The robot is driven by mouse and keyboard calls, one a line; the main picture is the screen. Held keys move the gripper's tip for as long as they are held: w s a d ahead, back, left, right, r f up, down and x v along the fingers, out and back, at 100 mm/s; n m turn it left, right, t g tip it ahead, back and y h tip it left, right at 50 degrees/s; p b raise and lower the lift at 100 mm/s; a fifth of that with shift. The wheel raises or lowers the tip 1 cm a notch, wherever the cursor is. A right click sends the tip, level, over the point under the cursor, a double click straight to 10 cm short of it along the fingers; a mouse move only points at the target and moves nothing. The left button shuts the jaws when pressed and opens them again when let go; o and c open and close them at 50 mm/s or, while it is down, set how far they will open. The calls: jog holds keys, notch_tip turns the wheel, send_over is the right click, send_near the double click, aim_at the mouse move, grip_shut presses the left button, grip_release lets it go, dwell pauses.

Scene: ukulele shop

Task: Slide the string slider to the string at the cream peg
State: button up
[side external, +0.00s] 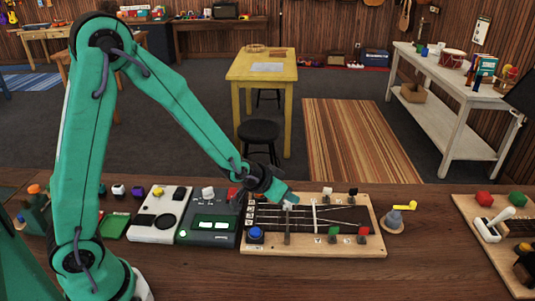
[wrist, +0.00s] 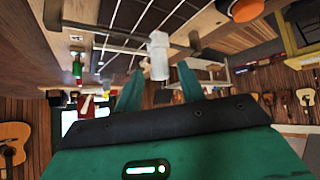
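The string slider is a white knob (wrist: 158,58) on a grey rail (side external: 287,226) that crosses the strings of a black fretboard (side external: 270,214). The knob (side external: 287,206) is near the far end of the rail. The cream peg (side external: 327,191) stands at the board's far edge, beside a black peg (side external: 353,191). A green peg (side external: 333,233) and a red peg (side external: 362,233) stand at the near edge. My gripper (wrist: 159,82) is open, its fingers on either side of the knob's end with visible gaps. In the side view my gripper (side external: 291,198) is just above the knob.
The wooden board (side external: 310,248) also carries a blue button (side external: 256,234) and a white bar (side external: 314,215) across the strings. A grey device (side external: 209,230) stands close on its left. A small holder with a yellow top (side external: 395,220) stands on its right.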

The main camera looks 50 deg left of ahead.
jog(key=shift+x, duration=0.9)
jog(key=shift+a, duration=0.1)
grip_shut()
